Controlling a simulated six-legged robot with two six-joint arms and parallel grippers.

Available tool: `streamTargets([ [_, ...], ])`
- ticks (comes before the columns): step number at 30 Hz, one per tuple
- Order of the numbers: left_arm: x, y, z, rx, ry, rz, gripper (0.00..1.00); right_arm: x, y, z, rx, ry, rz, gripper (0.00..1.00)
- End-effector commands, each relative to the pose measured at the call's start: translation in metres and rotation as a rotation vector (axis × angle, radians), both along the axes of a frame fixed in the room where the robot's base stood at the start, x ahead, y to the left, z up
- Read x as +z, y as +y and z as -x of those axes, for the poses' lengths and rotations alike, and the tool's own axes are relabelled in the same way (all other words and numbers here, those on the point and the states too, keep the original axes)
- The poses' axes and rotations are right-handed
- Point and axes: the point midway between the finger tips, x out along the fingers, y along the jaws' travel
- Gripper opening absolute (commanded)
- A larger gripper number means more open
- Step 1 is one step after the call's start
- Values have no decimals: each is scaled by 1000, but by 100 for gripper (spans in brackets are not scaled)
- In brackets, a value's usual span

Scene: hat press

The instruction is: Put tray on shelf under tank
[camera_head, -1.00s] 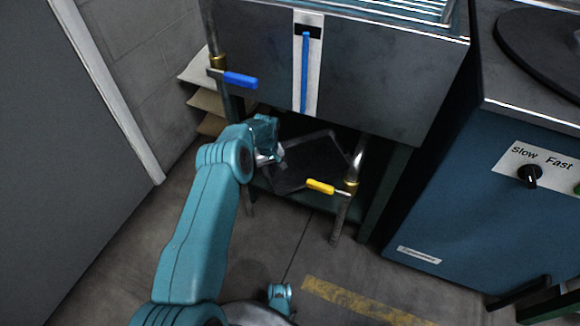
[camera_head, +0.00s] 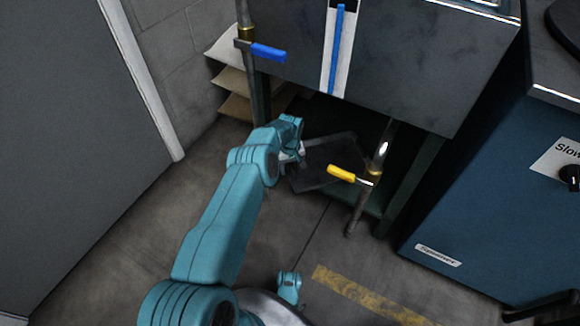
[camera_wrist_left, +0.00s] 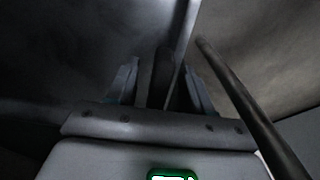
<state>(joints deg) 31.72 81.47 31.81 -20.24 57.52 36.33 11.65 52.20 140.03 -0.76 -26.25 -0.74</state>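The dark shallow tray (camera_head: 322,172) is under the grey metal tank (camera_head: 430,70), partly behind the yellow-handled valve. My left gripper (camera_head: 297,155) is at the tray's left edge. In the left wrist view its two fingers (camera_wrist_left: 163,85) stand on either side of a thin dark edge, and it looks shut on the tray. The dark green shelf (camera_head: 372,207) shows low under the tank, mostly hidden by the tray. Whether the tray touches the shelf cannot be told. My right gripper is not in view.
A blue-handled valve (camera_head: 268,52) and a yellow-handled valve (camera_head: 341,174) on pipes flank the opening under the tank. A blue cabinet (camera_head: 480,190) stands at right. The floor in front is clear.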

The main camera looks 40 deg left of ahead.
Motion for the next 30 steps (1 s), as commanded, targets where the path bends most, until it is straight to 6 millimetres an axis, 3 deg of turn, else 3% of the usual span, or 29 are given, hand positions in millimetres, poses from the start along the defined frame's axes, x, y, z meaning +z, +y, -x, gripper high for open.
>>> streamTargets([
  [8,3,0,0,0,0,0,50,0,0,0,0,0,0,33],
  [15,48,0,0,-1,-1,-1,50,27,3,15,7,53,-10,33],
  [21,74,0,0,0,-1,-1,50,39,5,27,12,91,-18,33],
  [30,77,0,0,0,0,0,50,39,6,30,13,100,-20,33],
])
